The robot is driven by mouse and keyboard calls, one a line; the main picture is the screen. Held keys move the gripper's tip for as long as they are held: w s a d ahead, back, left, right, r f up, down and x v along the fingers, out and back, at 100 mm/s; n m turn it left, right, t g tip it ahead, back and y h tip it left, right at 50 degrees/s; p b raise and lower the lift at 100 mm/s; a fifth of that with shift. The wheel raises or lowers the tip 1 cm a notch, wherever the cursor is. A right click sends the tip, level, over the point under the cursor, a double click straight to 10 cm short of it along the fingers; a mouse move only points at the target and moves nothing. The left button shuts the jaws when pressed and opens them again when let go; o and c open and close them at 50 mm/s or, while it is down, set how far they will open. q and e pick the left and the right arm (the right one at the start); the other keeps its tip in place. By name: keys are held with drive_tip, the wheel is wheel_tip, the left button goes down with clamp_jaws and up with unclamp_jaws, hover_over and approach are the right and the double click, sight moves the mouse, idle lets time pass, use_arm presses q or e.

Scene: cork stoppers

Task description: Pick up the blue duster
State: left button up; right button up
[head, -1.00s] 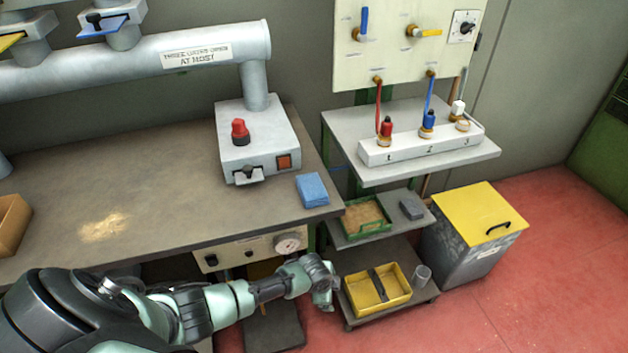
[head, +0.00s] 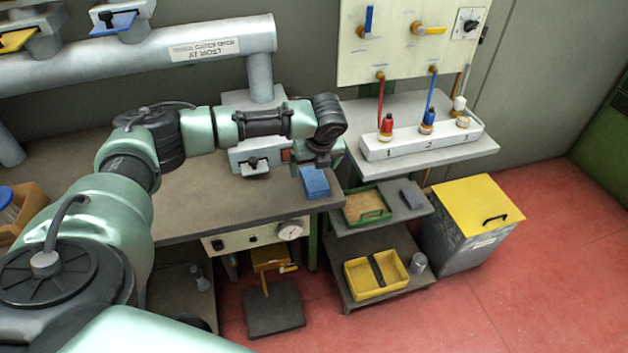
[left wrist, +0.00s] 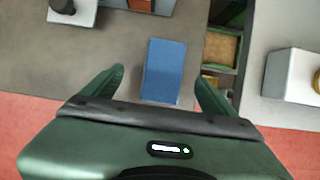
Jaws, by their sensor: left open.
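The blue duster (head: 315,184) is a folded blue cloth lying flat near the right front corner of the grey bench (head: 215,205). My left gripper (head: 322,162) is just above and behind it in the head view, pointing down, and partly hidden by its own wrist. In the left wrist view the blue duster (left wrist: 164,70) appears between the two green fingers of the open left gripper (left wrist: 160,77), with gaps on both sides. The gripper holds nothing. My right gripper is not in view.
To the right are a shelf with a white socket block (head: 420,140), a green tray (head: 368,208), a yellow tray (head: 358,281) and a yellow-lidded bin (head: 470,245).

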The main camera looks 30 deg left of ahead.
sight(314, 179)
use_arm(q)
drive_tip(key=x, duration=0.2)
drive_tip(key=d+p+x, duration=0.1)
drive_tip(key=x, duration=0.1)
drive_tip(key=shift+w+a+f, duration=0.1)
drive_tip(key=shift+w+f, duration=0.05)
drive_tip(key=shift+f, duration=0.3)
drive_tip(key=shift+w+a+f, duration=0.1)
drive_tip(key=shift+a+f, duration=0.1)
drive_tip(key=shift+f, duration=0.3)
drive_tip(key=c, duration=1.4)
